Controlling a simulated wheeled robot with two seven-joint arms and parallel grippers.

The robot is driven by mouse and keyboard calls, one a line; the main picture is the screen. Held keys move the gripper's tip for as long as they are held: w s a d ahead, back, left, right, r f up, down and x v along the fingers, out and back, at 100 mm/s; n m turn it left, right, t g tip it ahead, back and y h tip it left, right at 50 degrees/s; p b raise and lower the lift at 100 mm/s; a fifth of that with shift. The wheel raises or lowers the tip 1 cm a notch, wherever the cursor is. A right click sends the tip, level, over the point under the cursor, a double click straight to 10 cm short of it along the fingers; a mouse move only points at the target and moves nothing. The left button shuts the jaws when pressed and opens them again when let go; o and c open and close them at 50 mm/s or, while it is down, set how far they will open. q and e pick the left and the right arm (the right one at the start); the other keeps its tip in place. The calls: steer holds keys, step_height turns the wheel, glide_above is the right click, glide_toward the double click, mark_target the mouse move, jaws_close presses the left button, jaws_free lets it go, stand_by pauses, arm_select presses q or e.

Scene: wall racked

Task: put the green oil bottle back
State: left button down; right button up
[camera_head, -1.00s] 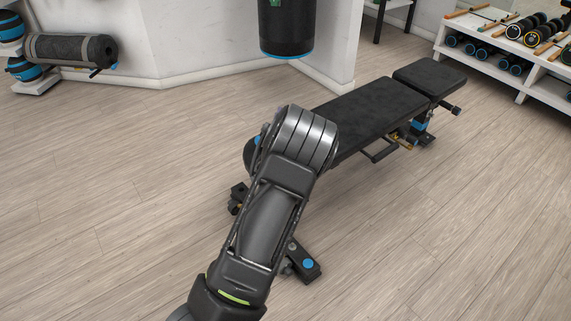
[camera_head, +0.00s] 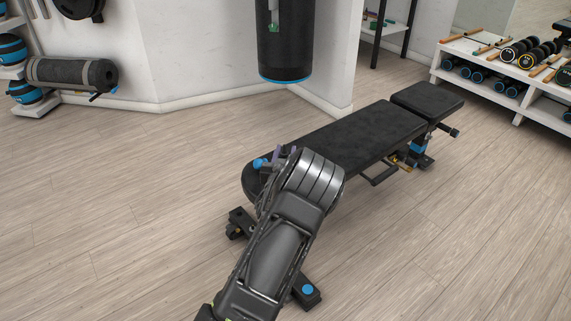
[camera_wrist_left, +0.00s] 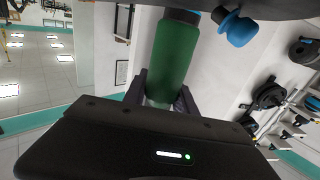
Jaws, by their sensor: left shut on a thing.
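The green oil bottle (camera_wrist_left: 175,55) is a smooth green cylinder in the left wrist view, with a dark band at its upper end. The two dark fingers of my left gripper (camera_wrist_left: 163,92) are shut on the bottle, one on either side of its lower part. In the head view my left arm reaches up from the bottom, in front of the near end of the bench. Its wrist hides the bottle and most of the gripper there. My right gripper is not in view.
A black weight bench (camera_head: 360,137) stands close behind my left wrist. A black punching bag (camera_head: 284,45) hangs beyond it. A dumbbell rack (camera_head: 478,62) is at the right. A rolled mat (camera_head: 70,73) is at the left wall. The wooden floor (camera_head: 130,190) at left is clear.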

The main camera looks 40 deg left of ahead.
arm_select(q)
step_height(320, 180, down, 4)
steer(key=shift+f+b, duration=0.1)
steer(key=shift+b, duration=0.5)
steer(key=shift+f, duration=0.15)
steer(key=c, duration=1)
jaws_free()
